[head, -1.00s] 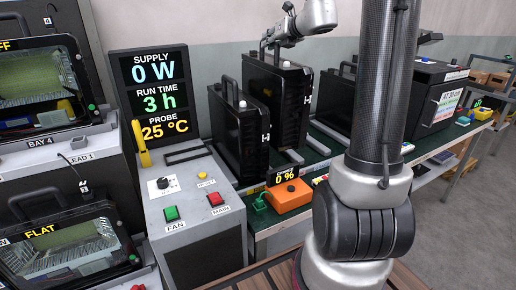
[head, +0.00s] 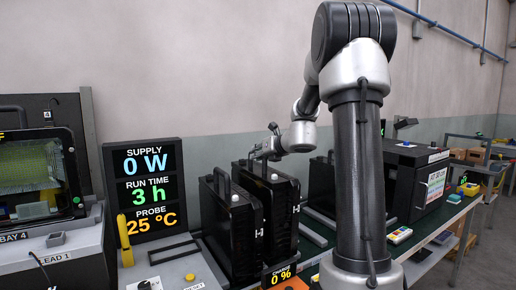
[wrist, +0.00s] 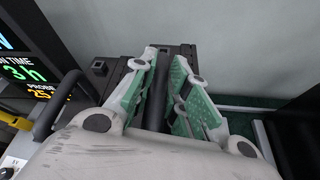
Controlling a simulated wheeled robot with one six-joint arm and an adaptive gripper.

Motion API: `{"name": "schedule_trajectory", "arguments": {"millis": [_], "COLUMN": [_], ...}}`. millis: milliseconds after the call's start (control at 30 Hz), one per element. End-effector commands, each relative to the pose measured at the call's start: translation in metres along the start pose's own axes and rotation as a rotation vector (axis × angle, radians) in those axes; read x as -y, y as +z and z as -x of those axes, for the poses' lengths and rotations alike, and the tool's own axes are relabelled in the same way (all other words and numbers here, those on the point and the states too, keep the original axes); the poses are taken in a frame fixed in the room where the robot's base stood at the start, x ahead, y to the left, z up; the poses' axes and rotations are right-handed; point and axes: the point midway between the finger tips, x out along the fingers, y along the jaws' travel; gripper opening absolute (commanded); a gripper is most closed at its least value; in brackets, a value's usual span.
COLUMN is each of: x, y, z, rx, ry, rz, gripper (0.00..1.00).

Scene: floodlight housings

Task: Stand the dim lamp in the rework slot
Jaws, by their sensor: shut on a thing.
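My gripper (head: 260,155) is shut on the top handle of the rear black lamp housing (head: 284,215). In the wrist view the green-padded fingers (wrist: 160,85) close around the dark handle bar, with the housing's top below. This housing stands upright, close behind a second black lamp housing (head: 232,235), which has its own free handle. I cannot tell whether the held housing touches the bench; its lower end is hidden. No lit lamp face shows on either of these two. I cannot pick out a marked rework slot.
A display board (head: 145,190) reads supply 0 W, run time 3 h, probe 25 °C. A bay 4 housing (head: 35,178) with a lit green face stands at the left. A black box (head: 415,180) stands right of my arm. Metal rails (head: 313,232) lie on the bench behind the housings.

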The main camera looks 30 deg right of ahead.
Motion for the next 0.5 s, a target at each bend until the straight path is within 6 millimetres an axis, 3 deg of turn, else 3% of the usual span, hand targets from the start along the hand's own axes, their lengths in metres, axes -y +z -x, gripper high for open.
{"name": "schedule_trajectory", "arguments": {"millis": [133,500], "x": [0.001,0.011], "y": [-0.003,-0.032], "z": [-0.002,-0.015], "rx": [0.008,0.009], "ry": [0.002,0.002], "rz": [0.002,0.003], "gripper": [0.00,0.00]}}
